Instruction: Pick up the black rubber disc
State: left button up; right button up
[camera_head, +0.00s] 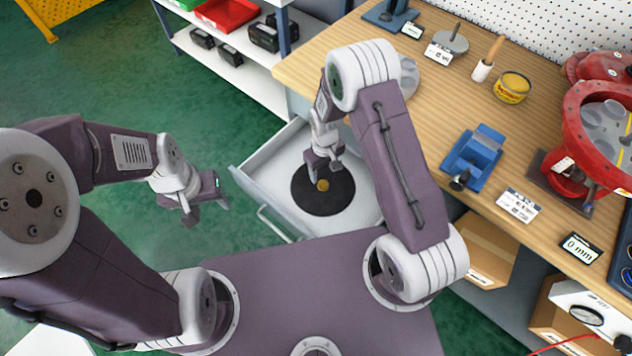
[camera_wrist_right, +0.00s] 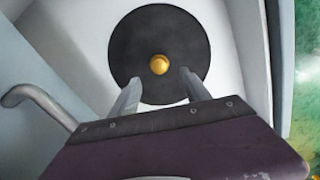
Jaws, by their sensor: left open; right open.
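The black rubber disc (camera_head: 322,199) lies flat in an open white drawer (camera_head: 272,162), with a small brass knob (camera_head: 322,185) at its centre. In the right wrist view the disc (camera_wrist_right: 180,35) shows whole except where my fingers cover its lower edge, and the knob (camera_wrist_right: 159,64) stands just beyond the fingertips. My right gripper (camera_head: 324,170) is over the disc, pointing down. In the wrist view its two fingers (camera_wrist_right: 160,78) are apart with nothing between them; the exact height above the knob is hard to tell. My left gripper (camera_head: 204,212) is open and empty over the green floor, left of the drawer.
The wooden workbench (camera_head: 440,100) to the right holds a blue vise (camera_head: 474,155), a yellow tin (camera_head: 511,87) and a red valve (camera_head: 590,130). White shelving (camera_head: 262,88) stands behind. Green floor is clear at left.

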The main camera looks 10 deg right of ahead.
aim_at(323, 183)
notch_tip(323, 183, down, 3)
jog(key=shift+w+r, duration=0.15)
notch_tip(323, 183, down, 5)
jog(key=shift+b, duration=0.6)
grip_shut()
